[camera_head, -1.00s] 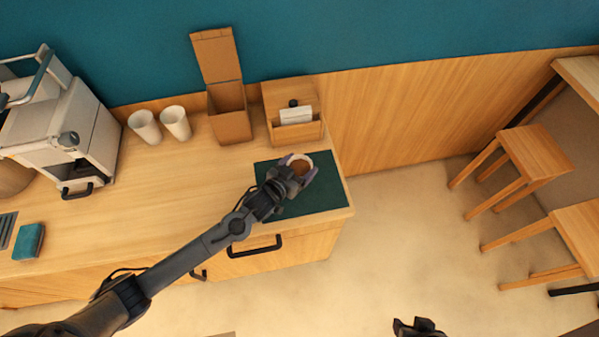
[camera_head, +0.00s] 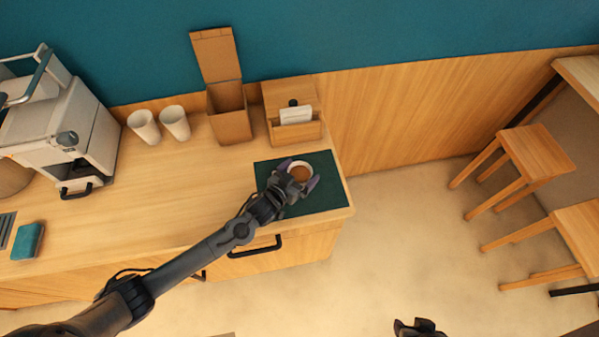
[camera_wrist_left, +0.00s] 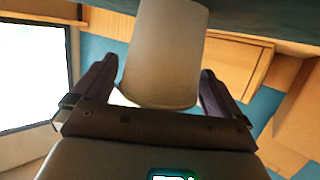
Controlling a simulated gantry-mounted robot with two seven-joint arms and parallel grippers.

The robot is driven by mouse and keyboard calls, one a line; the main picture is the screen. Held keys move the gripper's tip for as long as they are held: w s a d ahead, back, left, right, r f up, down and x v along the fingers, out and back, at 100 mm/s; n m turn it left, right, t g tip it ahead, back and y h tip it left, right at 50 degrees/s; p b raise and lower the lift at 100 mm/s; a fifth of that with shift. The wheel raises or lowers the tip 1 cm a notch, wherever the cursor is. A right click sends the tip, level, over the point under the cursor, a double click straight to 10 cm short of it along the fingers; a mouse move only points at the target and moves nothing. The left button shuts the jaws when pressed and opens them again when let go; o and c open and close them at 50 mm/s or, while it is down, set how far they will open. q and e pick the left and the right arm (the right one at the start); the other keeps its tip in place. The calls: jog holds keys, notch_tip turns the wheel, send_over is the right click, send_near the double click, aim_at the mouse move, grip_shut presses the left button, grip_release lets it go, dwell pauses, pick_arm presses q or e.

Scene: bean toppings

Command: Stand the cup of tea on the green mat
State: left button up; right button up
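The cup of tea (camera_head: 300,171), white with a brown surface, is on the green mat (camera_head: 325,197) at the counter's right end. It looks upright. In the left wrist view the cup (camera_wrist_left: 165,55) is large, and its far end meets the dark mat (camera_wrist_left: 265,22). My left gripper (camera_head: 299,176) is open around the cup, one finger on each side. In the wrist view gaps show between the fingers and the cup wall. My right gripper (camera_head: 418,327) is at the bottom edge, far from the mat; its fingers are too unclear to tell.
Behind the mat stand a wooden box with cards (camera_head: 294,117) and an open cardboard box (camera_head: 229,113). Two white cups (camera_head: 160,125) and a coffee machine (camera_head: 62,125) are farther left. The counter between them and the mat is clear. Wooden stools (camera_head: 540,150) stand right.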

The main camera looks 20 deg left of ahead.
pick_arm(q)
jog(key=shift+r, duration=0.15)
jog(key=s+a+r+g+y, duration=0.1)
jog(key=s+r+g, duration=0.1)
jog(key=s, duration=0.8)
jog(key=s+a+r+g+y, duration=0.1)
jog(key=s+g, duration=0.4)
jog(key=s, duration=0.6)
jog(key=s+a+r+g+y+p, duration=0.1)
jog(key=s+a+r+g, duration=0.2)
jog(key=s, duration=0.7)
jog(key=shift+s+n+g, duration=0.3)
jog(key=shift+s+n, duration=0.05)
jog(key=shift+n, duration=0.05)
jog(key=shift+r, duration=0.15)
